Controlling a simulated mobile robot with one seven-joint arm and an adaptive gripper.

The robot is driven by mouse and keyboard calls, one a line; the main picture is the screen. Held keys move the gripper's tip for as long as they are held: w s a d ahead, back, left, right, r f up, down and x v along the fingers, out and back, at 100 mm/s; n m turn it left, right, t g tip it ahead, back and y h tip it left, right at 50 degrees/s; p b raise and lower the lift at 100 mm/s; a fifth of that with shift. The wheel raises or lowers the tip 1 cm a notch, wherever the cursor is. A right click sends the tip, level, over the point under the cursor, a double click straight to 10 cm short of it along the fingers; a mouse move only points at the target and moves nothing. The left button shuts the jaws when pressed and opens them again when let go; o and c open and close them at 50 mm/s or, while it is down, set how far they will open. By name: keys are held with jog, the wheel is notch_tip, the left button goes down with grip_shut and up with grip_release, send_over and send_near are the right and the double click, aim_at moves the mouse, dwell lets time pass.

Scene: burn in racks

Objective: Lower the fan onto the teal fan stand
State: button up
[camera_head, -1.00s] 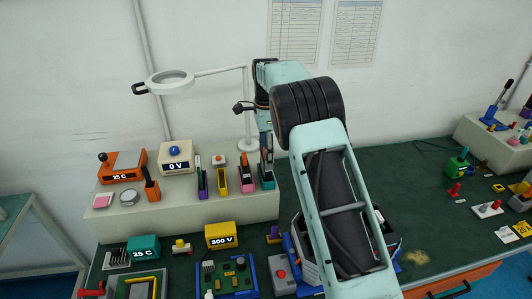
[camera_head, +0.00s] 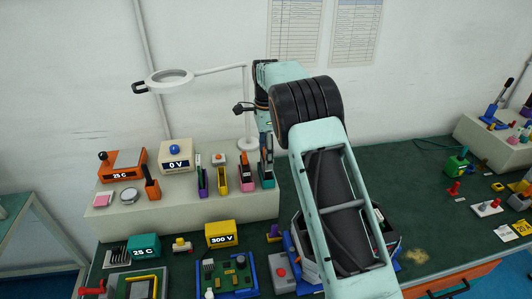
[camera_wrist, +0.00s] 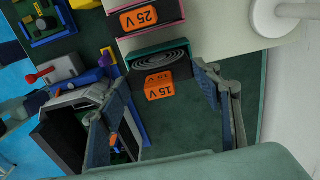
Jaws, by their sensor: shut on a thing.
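The fan (camera_wrist: 172,58) is a dark box with a ringed round grille, seen in the wrist view with an orange 15 V label on its near edge. My gripper (camera_wrist: 161,75) has one finger on each side of it and is shut on it. The teal fan stand (camera_wrist: 136,51) shows as a rim around the fan. In the head view the teal fan stand (camera_head: 267,183) is the rightmost in the row on the raised shelf, with the fan (camera_head: 267,158) upright at it. Whether the fan rests fully on the base is hidden.
A pink stand (camera_head: 246,180) with a 25 V fan sits close on the left, beside yellow and purple stands. A white magnifier lamp (camera_head: 170,78) rises behind. A grey device (camera_wrist: 75,100) lies below the shelf, near one finger.

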jog(key=shift+f, duration=0.15)
dwell(0.6)
jog(key=o, duration=1.6)
